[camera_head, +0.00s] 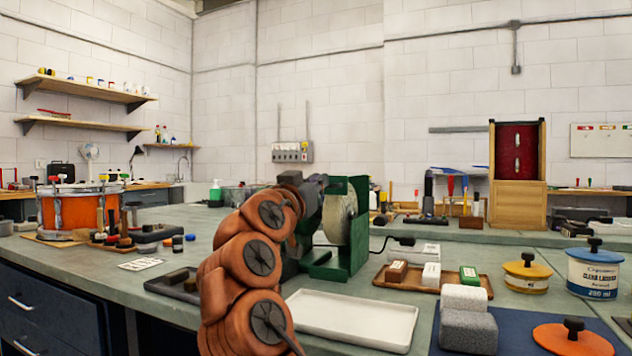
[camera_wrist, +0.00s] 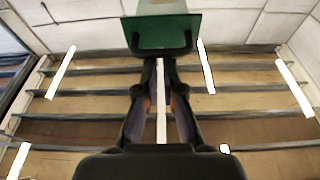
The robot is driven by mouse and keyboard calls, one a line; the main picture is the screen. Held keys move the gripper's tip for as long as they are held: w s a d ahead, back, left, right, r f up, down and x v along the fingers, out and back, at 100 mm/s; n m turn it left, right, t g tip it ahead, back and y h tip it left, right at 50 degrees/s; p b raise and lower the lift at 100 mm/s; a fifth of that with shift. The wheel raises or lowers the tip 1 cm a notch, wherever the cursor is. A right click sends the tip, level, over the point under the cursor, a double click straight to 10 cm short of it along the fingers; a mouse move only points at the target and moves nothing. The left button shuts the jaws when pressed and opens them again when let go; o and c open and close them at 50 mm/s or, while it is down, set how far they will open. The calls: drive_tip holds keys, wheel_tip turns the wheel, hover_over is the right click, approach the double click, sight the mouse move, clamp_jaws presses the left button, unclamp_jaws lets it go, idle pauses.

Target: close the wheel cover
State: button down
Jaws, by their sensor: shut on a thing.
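A green grinder housing (camera_head: 357,243) stands on the bench near the middle of the head view. Its pale round wheel (camera_head: 338,218) shows through the open side facing me. The green wheel cover (camera_head: 358,184) is at the top of the housing; its exact angle is hard to tell. My gripper (camera_head: 322,184) is at the upper left of the housing, partly hidden by my arm. In the wrist view, my gripper (camera_wrist: 160,62) is shut at the dark lower edge of the green cover (camera_wrist: 165,28). The exact contact is small and dark.
A white tray (camera_head: 355,320) lies in front of the grinder. A brown tray (camera_head: 390,282) with small blocks is to its right. A grey block (camera_head: 468,331) and lidded tins (camera_head: 594,275) stand farther right. A dark tray (camera_head: 172,288) lies left of my arm.

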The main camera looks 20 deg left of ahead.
drive_tip(key=s+f, duration=0.4)
drive_tip(key=s, duration=0.4)
drive_tip(key=shift+a+f, duration=0.35)
drive_tip(key=shift+f, duration=0.05)
idle(0.4)
